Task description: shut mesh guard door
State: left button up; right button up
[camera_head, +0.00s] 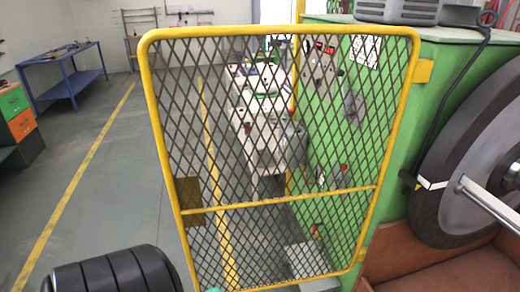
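The mesh guard door (282,192) has a yellow tube frame with a crossbar and dark diamond mesh. It fills the middle of the head view and stands swung out from the green machine (425,130). Its right side sits at yellow hinge brackets (423,71) on the machine. Its free edge is on the left, with a brownish plate (187,201) low on that side. The bottom left corner of the door is cut off or hidden at the picture's lower edge.
A large grey-black wheel (445,170) with a metal shaft stands at the right above a brown trough (450,272). A blue table (70,80) and a drawer cabinet (15,115) are far left. Open grey floor with a yellow line (80,178) lies left of the door.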

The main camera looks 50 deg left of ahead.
aim_at(186, 197)
jog(key=k+j+z, duration=0.15)
jog(key=j, duration=0.25)
jog(key=j+z, duration=0.1)
jog(key=j, duration=0.35)
jog(key=k+j+z, duration=0.15)
jog(key=j, duration=0.25)
jog(key=k+j+z, duration=0.1)
jog(key=j, duration=0.25)
jog(key=k+j+z, duration=0.15)
jog(key=j, duration=0.25)
jog(key=k+j+z, duration=0.1)
jog(key=j, duration=0.25)
jog(key=k+j+z, duration=0.15)
jog(key=k+j, duration=0.15)
